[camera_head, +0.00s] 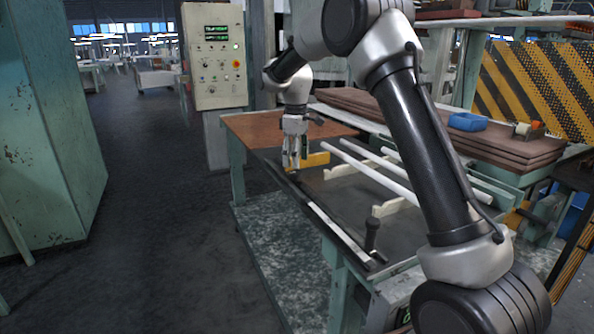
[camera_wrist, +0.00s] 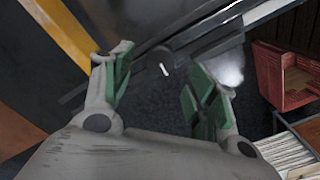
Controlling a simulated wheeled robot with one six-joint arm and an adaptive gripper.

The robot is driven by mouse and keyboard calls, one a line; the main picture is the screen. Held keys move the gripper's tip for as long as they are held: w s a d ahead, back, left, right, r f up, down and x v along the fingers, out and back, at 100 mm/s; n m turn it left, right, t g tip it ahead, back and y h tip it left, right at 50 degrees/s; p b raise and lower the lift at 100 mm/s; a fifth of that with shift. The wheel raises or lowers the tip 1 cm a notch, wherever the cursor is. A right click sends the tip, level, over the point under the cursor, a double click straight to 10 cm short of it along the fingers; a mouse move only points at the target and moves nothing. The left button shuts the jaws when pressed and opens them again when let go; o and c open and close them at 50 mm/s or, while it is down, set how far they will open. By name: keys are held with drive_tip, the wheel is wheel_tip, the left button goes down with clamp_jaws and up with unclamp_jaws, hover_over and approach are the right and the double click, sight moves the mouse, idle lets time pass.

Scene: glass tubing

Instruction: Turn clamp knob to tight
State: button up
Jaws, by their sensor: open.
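The clamp knob (camera_wrist: 159,60) is a dark round knob with a short white mark, seen in the wrist view on a dark bar. My gripper (camera_wrist: 160,80) is open, its green-padded fingers apart on either side of the knob in the picture. I see no contact between pads and knob. In the head view my gripper (camera_head: 291,166) points down at the far left edge of the workbench (camera_head: 335,203), beside a yellow block (camera_head: 317,159). The knob is too small or hidden there to make out.
White glass tubes (camera_head: 372,171) lie across pale notched supports (camera_head: 395,207) right of my gripper. A black upright handle (camera_head: 372,234) stands at the bench's near edge. A control panel (camera_head: 215,57) stands behind. The floor to the left is clear. A red box (camera_wrist: 287,77) shows in the wrist view.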

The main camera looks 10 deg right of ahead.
sight(296, 172)
drive_tip(key=shift+f, duration=2.4)
drive_tip(key=c, duration=1)
